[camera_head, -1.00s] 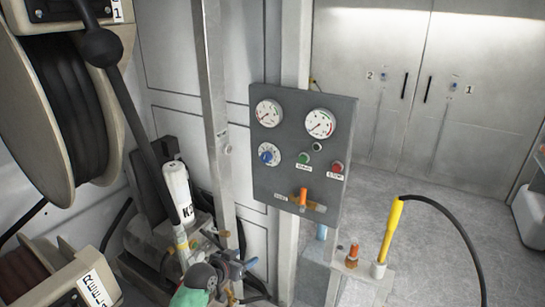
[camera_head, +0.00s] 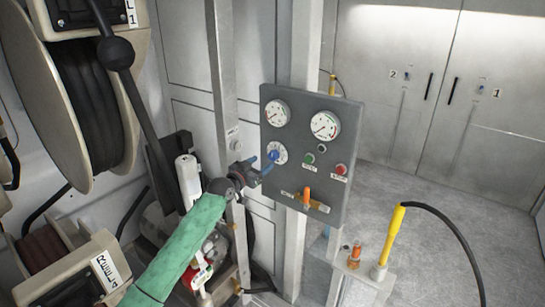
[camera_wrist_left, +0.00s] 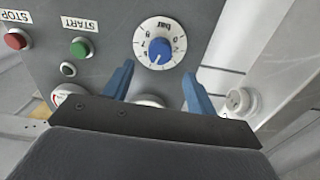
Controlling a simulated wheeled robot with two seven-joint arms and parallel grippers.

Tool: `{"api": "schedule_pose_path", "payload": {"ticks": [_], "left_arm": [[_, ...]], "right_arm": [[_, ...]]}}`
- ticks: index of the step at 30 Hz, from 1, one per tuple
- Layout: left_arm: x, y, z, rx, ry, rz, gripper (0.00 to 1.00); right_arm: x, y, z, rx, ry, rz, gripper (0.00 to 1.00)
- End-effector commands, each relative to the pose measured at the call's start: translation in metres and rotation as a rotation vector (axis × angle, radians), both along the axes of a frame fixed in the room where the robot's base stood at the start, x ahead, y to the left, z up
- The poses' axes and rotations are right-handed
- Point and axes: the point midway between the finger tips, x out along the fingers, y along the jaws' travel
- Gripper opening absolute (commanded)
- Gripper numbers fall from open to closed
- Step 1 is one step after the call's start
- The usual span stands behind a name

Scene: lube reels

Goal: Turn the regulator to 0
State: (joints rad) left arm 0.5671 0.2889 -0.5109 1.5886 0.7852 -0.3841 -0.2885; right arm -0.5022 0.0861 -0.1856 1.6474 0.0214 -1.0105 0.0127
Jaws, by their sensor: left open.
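The regulator is a blue knob (camera_head: 275,156) on a round white dial at the left of the grey control panel (camera_head: 330,180). In the left wrist view the blue knob (camera_wrist_left: 159,48) and its white dial (camera_wrist_left: 145,28), marked "bar", lie ahead of the fingers. My left gripper (camera_head: 262,163) is just left of the knob, with its blue fingertips pointing at it. In the wrist view the two blue fingers (camera_wrist_left: 157,82) are apart, one to each side below the knob, with nothing between them. The fingers look clear of the knob. My right gripper is not in view.
The panel also carries two gauges (camera_head: 325,125), a green START button (camera_head: 309,158), a red STOP button (camera_head: 341,169) and an orange lever (camera_head: 306,197). A metal post (camera_head: 228,90) stands left of it. Hose reels (camera_head: 85,105) fill the left side.

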Motion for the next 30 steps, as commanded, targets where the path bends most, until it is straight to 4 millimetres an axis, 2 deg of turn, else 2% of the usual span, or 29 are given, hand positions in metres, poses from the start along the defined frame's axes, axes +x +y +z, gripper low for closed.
{"api": "schedule_pose_path", "payload": {"ticks": [13,18,26,30], "left_arm": [[0.047,-0.035,0.002,-0.001,0.002,-0.001,0.57],[0.054,-0.040,0.001,0.000,0.001,0.000,0.57],[0.055,-0.041,0.000,0.000,0.001,0.000,0.57],[0.055,-0.041,0.000,0.000,0.001,0.000,0.33]], "right_arm": [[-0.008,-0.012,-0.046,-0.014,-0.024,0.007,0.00],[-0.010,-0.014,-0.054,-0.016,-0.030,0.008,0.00],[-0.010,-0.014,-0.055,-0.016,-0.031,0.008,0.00],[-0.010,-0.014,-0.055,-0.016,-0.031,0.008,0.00]]}}
